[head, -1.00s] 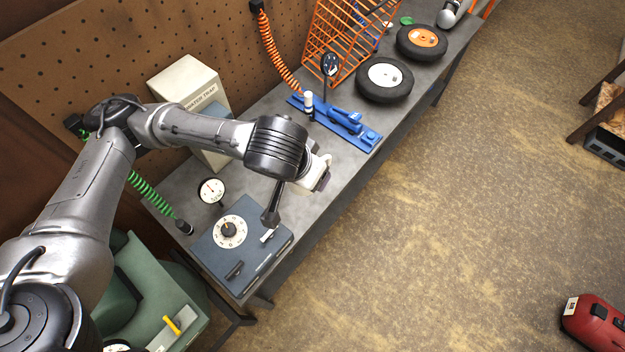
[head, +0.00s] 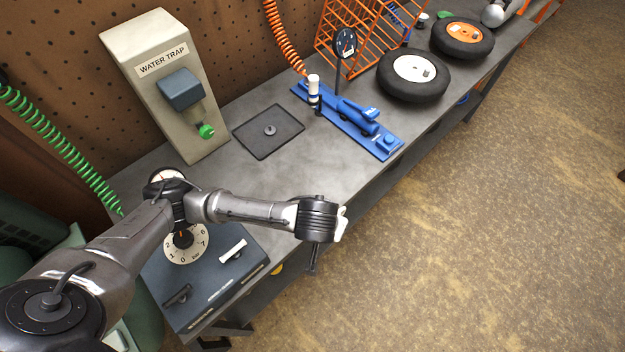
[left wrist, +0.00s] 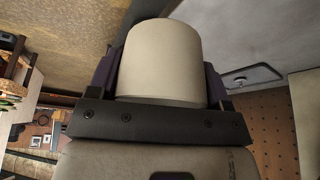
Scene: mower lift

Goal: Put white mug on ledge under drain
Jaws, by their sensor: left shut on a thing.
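The white mug (left wrist: 172,62) fills the middle of the left wrist view. My left gripper (left wrist: 172,85) is shut on it, with a dark finger on each side. In the head view, the left arm's wrist (head: 318,218) is over the front edge of the bench, and the mug cannot be made out clearly behind it. The beige water trap (head: 150,105) stands at the back left of the bench, with a green drain valve (head: 206,131) low on its front. I cannot tell a separate ledge under the drain. The right gripper is not in view.
A dark square plate (head: 285,122) lies on the bench right of the water trap. A gauge box with a dial (head: 205,275) is at the near left. A blue jack (head: 370,128), wheels (head: 414,70) and an orange crate (head: 345,45) are farther right. Bench around the plate is clear.

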